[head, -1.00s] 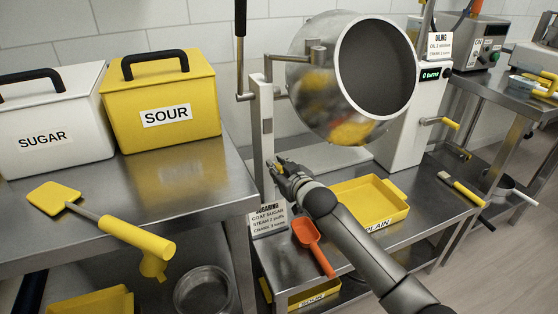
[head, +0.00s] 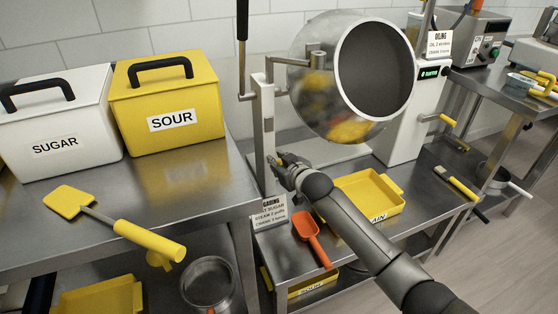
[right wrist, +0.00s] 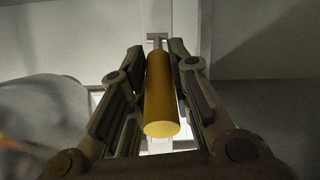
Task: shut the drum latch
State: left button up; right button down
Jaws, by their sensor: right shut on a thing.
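The steel drum (head: 318,105) hangs tilted beside a pale upright post (head: 264,135), its open mouth facing right. My right gripper (head: 281,163) is low at the post, below the drum. In the right wrist view, my right gripper (right wrist: 160,85) is shut on a yellow cylindrical handle (right wrist: 161,100), with a finger on each side. The handle joins a thin grey stem at its far end; I take it to be the drum latch handle. In the head view the gripper mostly hides it. My left gripper is not in view.
A yellow tray (head: 368,193) and an orange scoop (head: 311,238) lie on the steel table near my right arm. A white machine (head: 405,130) with a yellow-handled crank stands right of the drum. Yellow SOUR (head: 190,95) and white SUGAR (head: 70,150) bins stand left.

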jog(key=shift+r, duration=0.1)
jog(key=c, duration=1.3)
grip_release()
jog(key=v, duration=1.2)
jog(key=shift+c, duration=0.4)
